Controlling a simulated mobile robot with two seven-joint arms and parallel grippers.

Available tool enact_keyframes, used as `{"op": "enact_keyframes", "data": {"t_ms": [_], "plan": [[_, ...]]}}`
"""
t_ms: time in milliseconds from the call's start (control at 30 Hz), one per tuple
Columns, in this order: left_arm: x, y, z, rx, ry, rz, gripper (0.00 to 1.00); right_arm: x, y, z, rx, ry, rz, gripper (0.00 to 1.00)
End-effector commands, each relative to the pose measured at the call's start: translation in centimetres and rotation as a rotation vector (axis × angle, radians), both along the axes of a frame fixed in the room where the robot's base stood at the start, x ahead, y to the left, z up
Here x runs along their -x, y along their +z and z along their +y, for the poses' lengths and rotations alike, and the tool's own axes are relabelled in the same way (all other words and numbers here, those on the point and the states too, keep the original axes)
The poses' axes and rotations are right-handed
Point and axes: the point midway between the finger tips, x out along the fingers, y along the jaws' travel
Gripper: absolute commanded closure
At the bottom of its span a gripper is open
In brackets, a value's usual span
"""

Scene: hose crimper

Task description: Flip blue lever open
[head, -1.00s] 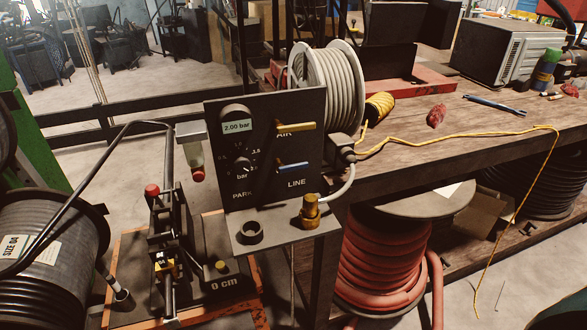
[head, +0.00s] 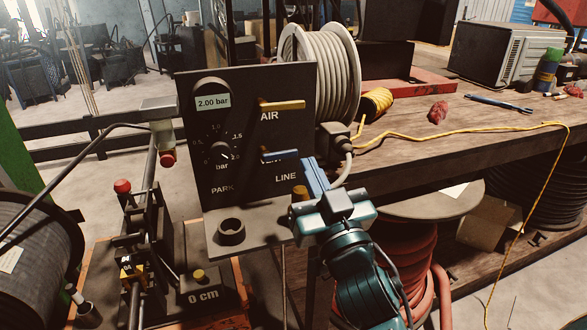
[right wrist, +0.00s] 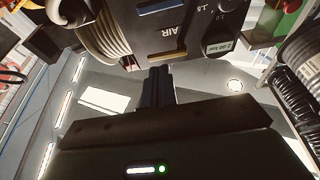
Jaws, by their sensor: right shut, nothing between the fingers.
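The blue lever (head: 280,155) lies level on the black panel (head: 237,120), above the LINE label. The yellow lever (head: 282,105) lies level above it, over the AIR label. In the right wrist view the blue lever (right wrist: 155,8) is at the top edge and the yellow lever (right wrist: 153,57) lies just beyond my fingers. My right gripper (head: 312,167) is shut and empty, just right of and below the blue lever in the head view. It also shows in the right wrist view (right wrist: 158,72). I cannot tell any contact with either lever. My left gripper is out of view.
A brass fitting (head: 299,192) is partly hidden by my right gripper, and a dark ring (head: 231,232) stands on the panel's shelf. A grey hose reel (head: 320,72) is close behind the panel. The wooden bench (head: 450,135) extends to the right.

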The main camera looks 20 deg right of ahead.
Motion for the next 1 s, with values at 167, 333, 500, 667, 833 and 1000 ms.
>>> {"op": "enact_keyframes", "data": {"t_ms": [167, 333, 500, 667, 833, 1000], "plan": [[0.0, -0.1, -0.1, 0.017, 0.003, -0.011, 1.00, 0.0, -0.6, 0.0, -0.001, -0.001, -0.005, 1.00], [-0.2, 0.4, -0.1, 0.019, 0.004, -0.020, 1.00, 0.0, -0.6, 0.0, 0.000, -0.001, -0.004, 1.00], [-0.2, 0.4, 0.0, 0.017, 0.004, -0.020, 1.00, -0.1, -0.5, 0.0, 0.000, 0.000, -0.004, 1.00], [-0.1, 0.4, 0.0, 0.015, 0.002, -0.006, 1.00, -1.5, 0.1, 0.1, 0.001, 0.001, -0.005, 1.00], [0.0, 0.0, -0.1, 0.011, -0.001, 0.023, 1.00, -4.6, 1.3, 0.2, 0.002, -0.001, -0.005, 1.00], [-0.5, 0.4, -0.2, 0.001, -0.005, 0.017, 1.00, -8.1, 2.5, 0.3, 0.003, -0.001, -0.004, 1.00]]}}
